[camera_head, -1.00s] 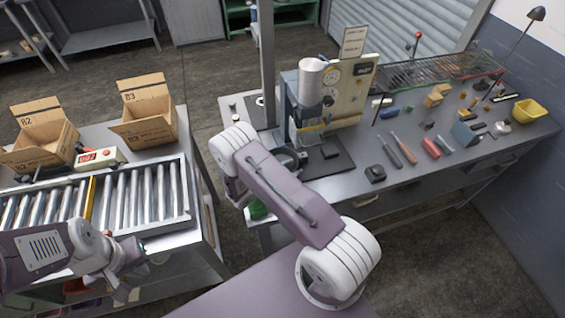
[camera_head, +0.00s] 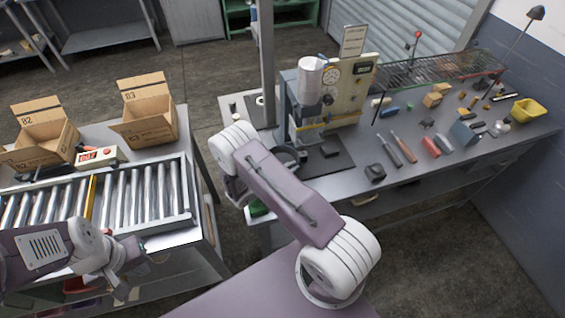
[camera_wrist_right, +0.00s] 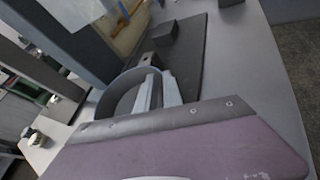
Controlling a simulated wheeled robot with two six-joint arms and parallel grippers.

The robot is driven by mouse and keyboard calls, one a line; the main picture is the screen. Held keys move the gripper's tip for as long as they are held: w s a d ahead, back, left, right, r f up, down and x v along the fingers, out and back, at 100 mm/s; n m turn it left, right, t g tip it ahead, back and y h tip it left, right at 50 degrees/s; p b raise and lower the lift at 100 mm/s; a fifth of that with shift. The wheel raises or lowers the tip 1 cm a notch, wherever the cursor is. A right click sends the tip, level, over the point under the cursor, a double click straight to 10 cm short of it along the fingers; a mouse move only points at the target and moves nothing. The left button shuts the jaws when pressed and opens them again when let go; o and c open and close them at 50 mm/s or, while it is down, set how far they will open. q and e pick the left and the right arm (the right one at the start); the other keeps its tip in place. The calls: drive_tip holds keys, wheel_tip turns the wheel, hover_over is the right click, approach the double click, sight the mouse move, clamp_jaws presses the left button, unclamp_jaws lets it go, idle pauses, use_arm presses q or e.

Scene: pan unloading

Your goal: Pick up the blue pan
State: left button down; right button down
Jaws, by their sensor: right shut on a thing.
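A dark blue-grey round pan (camera_wrist_right: 118,94) shows in the right wrist view, beside the black mat at the press. Part of it also shows in the head view (camera_head: 292,156), beyond my right arm. The mauve housing of my wrist covers the lower part of that view. In the head view my arm hides the right gripper. My left gripper (camera_head: 125,288) hangs low at the left, in front of the roller conveyor; its finger gap is unclear.
The press (camera_head: 322,105) with a white cylinder stands close beyond the pan. A roller conveyor (camera_head: 140,195) and two open cardboard boxes (camera_head: 148,110) are at left.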

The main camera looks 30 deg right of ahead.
idle(0.9)
drive_tip(key=shift+r+b, duration=0.3)
drive_tip(key=shift+r, duration=0.35)
wheel_tip(320, 180, up, 2)
drive_tip(key=shift+r+b, duration=0.1)
drive_tip(key=shift+b, duration=0.2)
drive_tip(key=s+a+b, duration=0.4)
drive_tip(key=s, duration=1.3)
drive_tip(key=shift+s, duration=0.25)
